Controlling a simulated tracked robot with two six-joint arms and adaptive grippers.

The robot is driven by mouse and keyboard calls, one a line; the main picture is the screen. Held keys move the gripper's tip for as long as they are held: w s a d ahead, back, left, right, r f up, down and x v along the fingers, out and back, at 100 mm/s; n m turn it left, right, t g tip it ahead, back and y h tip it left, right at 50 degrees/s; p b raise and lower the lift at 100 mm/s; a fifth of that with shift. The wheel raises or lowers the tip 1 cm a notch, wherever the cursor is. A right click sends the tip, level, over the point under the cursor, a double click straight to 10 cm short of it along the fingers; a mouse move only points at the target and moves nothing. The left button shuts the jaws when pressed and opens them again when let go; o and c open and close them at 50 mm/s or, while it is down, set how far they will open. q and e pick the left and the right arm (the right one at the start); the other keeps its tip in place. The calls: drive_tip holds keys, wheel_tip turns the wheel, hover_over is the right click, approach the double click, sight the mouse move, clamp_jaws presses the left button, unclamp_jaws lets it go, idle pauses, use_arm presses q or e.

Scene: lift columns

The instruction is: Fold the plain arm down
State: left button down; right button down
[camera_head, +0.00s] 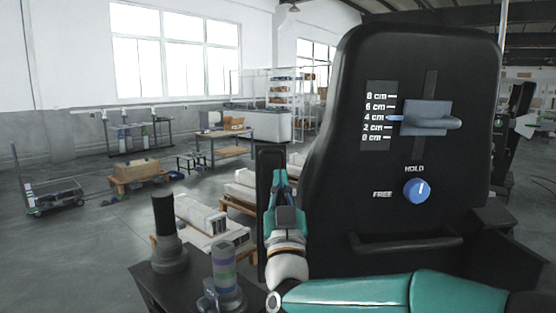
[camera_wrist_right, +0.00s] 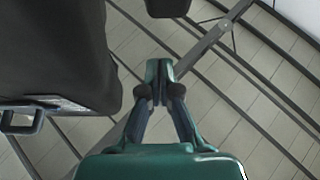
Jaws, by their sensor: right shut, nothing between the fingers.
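My right gripper (camera_head: 281,180) points up at the left of the tall black panel (camera_head: 335,130). It is shut and empty; its closed fingertips (camera_wrist_right: 160,75) also show in the wrist view. A dark upright slab (camera_head: 268,165) stands behind the gripper; I cannot tell whether they touch, or whether this slab is the plain arm. A plain black post (camera_head: 164,217) stands upright at the lower left. A post with coloured bands (camera_head: 223,266) stands nearer. My left gripper is not in view.
The panel has a grey slider (camera_head: 427,118) with its pointer near 4 cm, a blue knob (camera_head: 417,191) with its mark near HOLD, and a black bar handle (camera_head: 405,244). Pallets with white blocks (camera_head: 200,213) lie behind the posts. Open floor (camera_head: 90,240) lies to the left.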

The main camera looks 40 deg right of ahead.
sight(276, 153)
drive_tip(key=w+d, duration=0.1)
drive_tip(key=w+d+r+p, duration=0.1)
drive_tip(key=w, duration=0.1)
drive_tip(key=w+d+p, duration=0.1)
drive_tip(key=w+d, duration=0.1)
drive_tip(key=shift+r, duration=0.35)
drive_tip(key=shift+w+d+f, duration=0.15)
drive_tip(key=shift+w+d, duration=0.05)
drive_tip(key=shift+d, duration=0.05)
